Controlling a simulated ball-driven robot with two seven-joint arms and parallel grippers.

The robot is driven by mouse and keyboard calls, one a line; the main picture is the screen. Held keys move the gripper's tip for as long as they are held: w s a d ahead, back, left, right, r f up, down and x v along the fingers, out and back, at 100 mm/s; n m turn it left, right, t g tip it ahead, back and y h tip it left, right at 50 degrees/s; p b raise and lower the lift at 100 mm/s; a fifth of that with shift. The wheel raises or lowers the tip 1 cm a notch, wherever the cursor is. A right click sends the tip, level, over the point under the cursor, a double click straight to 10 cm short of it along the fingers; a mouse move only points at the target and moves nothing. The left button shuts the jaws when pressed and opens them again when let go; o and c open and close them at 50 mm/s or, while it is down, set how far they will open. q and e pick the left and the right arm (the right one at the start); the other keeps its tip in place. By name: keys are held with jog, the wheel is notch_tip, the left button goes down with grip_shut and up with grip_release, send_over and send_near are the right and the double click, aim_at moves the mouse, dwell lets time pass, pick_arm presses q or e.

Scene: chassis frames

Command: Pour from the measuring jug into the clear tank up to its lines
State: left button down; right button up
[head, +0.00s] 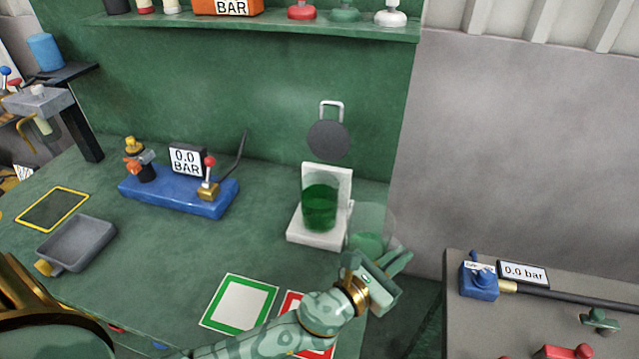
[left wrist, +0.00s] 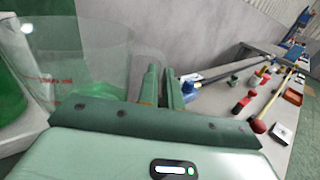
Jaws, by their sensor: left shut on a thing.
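The clear tank (head: 319,208) stands on a white stand (head: 306,232) with an upright back plate and holds dark green liquid. The clear measuring jug (head: 368,222) is just right of it, with paler green liquid low inside, and looks about upright. My left gripper (head: 392,265) is shut on the jug, seemingly at its handle side. In the left wrist view the jug (left wrist: 90,55) shows red markings, and green liquid of the tank (left wrist: 10,95) shows behind it at the left edge. The tank's lines cannot be made out. My right gripper is not in view.
A round grey disc with a handle (head: 328,138) is behind the tank. A blue gauge base (head: 178,197), grey tray (head: 77,243) and green-framed mat (head: 239,302) lie on the green bench. A red-framed mat is partly under my left arm. A grey bench (head: 540,310) stands right, past a gap.

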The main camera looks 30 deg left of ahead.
aim_at(398, 245)
pick_arm(q)
jog(key=shift+r, duration=0.2)
notch_tip(398, 245, up, 5)
jog(key=p, duration=0.5)
jog(key=shift+a+f, duration=0.1)
jog(key=shift+f, duration=0.1)
jog(key=shift+w+a+r+n+y, duration=0.15)
jog(key=shift+a+r+n+y, duration=0.15)
jog(key=shift+r, duration=0.3)
jog(key=shift+n+t+y, duration=0.3)
jog(key=shift+n+y, duration=0.2)
jog(key=shift+y, duration=0.2)
jog(key=r, duration=0.1)
jog(key=a+r, duration=0.2)
jog(key=shift+r, duration=0.35)
jog(key=s+a+r+n+y+b, duration=0.1)
jog(key=s+a+y, duration=0.3)
jog(key=s+a, duration=0.5)
jog(key=shift+s+a+r+n+t+b, duration=0.3)
jog(key=shift+s+n+b, duration=0.55)
jog(key=shift+s, duration=0.5)
